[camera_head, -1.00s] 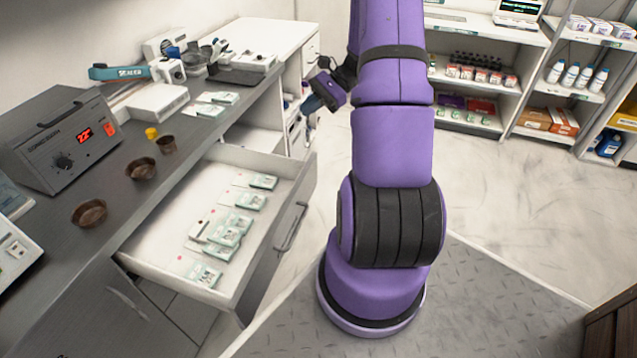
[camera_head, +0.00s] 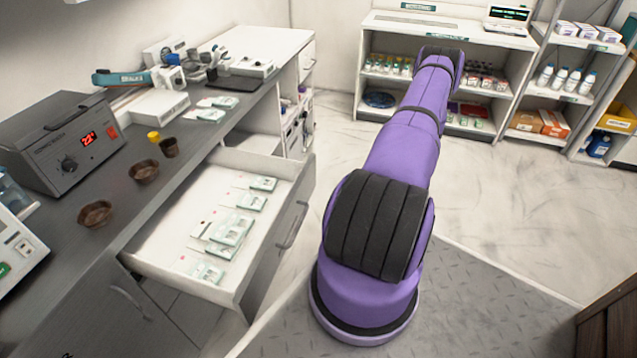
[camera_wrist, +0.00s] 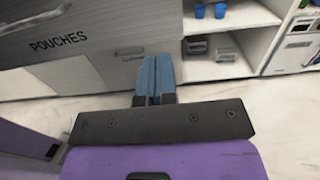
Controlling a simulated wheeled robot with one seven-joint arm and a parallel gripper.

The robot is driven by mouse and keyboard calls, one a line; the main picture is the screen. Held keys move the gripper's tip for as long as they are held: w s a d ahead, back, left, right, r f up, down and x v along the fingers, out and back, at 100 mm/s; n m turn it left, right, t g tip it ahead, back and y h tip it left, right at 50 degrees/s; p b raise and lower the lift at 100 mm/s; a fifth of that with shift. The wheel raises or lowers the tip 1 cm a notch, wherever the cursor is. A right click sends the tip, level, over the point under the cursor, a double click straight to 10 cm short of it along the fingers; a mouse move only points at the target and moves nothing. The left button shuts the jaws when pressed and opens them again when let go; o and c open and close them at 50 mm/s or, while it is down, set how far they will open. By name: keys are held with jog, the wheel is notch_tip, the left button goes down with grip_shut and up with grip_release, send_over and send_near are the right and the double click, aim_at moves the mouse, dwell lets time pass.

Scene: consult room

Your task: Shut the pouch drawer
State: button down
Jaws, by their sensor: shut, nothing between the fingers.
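The pouch drawer (camera_head: 165,243) stands pulled out from the grey counter, with several white-and-green packets (camera_head: 230,232) lying inside. Its front and handle face right in the head view. In the wrist view, a grey drawer front (camera_wrist: 55,32) labelled POUCHES fills the upper left. My gripper (camera_wrist: 154,62) has its blue fingers together and empty, to the right of that front in the picture. I see no clear contact with it. In the head view my gripper is hidden beyond my arm.
The counter (camera_head: 120,235) carries a dark device with a red display (camera_head: 70,140), brown bowls (camera_head: 95,213) and a yellow-capped item. White shelves (camera_head: 480,35) with bottles and boxes stand at the back. The pale floor (camera_head: 510,210) right of my arm is clear.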

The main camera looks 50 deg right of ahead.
send_near(313, 179)
jog(key=x, duration=0.7)
jog(key=shift+w, duration=0.25)
jog(key=shift+w+a, duration=0.1)
jog(key=shift+w, duration=0.05)
jog(key=x, duration=3.5)
jog(key=shift+d+f, duration=0.2)
jog(key=shift+d, duration=0.05)
jog(key=shift+w+a+r, duration=0.1)
jog(key=shift+w+r, duration=0.05)
jog(key=shift+w, duration=0.15)
jog(key=shift+w+r, duration=0.1)
jog(key=shift+r, duration=0.05)
